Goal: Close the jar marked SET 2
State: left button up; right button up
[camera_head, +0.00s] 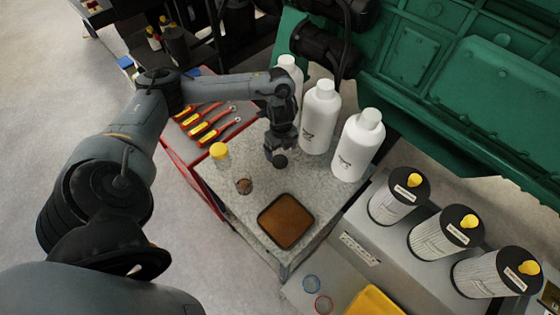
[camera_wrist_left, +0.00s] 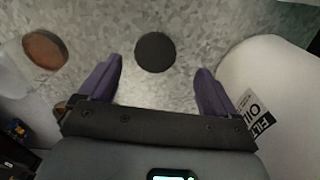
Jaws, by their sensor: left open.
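A small open jar (camera_head: 244,186) with brown contents stands on the grey speckled bench top; its round brown top also shows at the upper left of the left wrist view (camera_wrist_left: 45,49). A round black lid (camera_head: 280,161) lies to its upper right, and in the left wrist view the lid (camera_wrist_left: 155,52) lies flat on the bench. A clear jar with a yellow lid (camera_head: 219,155) stands to the left. My left gripper (camera_head: 277,149) is open and empty above the lid, which appears between and beyond its fingertips (camera_wrist_left: 158,85). No SET 2 mark is readable. My right gripper is out of view.
White bottles (camera_head: 320,118) stand close to the right of my left gripper. A brown-bottomed tray (camera_head: 286,221) lies near the front bench edge. Red-and-yellow tools (camera_head: 208,124) lie to the left. Filters with black tops (camera_head: 400,196) stand on the right.

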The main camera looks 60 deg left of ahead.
aim_at(279, 159)
pick_arm(q)
jog(key=f, duration=0.3)
jog(key=shift+s+f, duration=0.3)
jog(key=shift+s, duration=0.05)
jog(key=shift+f, duration=0.55)
jog(key=c, duration=1.1)
